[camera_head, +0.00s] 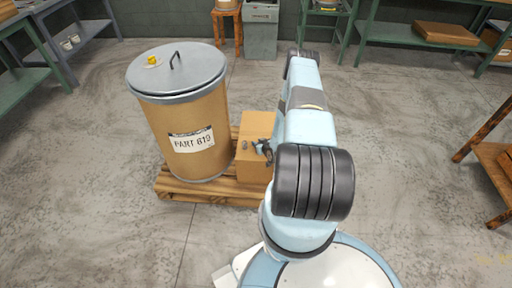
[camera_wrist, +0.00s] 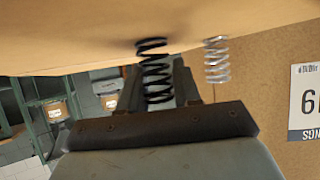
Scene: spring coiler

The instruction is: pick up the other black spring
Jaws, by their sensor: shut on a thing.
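In the wrist view, a black coil spring (camera_wrist: 154,72) sits between the two fingers of my gripper (camera_wrist: 158,84), which is shut on it. The spring's far end is close to a plain brown surface; I cannot tell whether it touches. A silver spring (camera_wrist: 217,60) is just to the right, apart from the fingers. In the head view my gripper (camera_head: 265,151) is at the top of a cardboard box (camera_head: 254,172), partly hidden by my arm. Small dark shapes there are too small to tell apart.
A large brown drum (camera_head: 186,115) with a grey lid stands left of the box on a wooden pallet (camera_head: 190,192). A yellow item (camera_head: 152,60) lies on its lid. A wooden stand (camera_head: 493,170) is at the far right. The floor between is clear.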

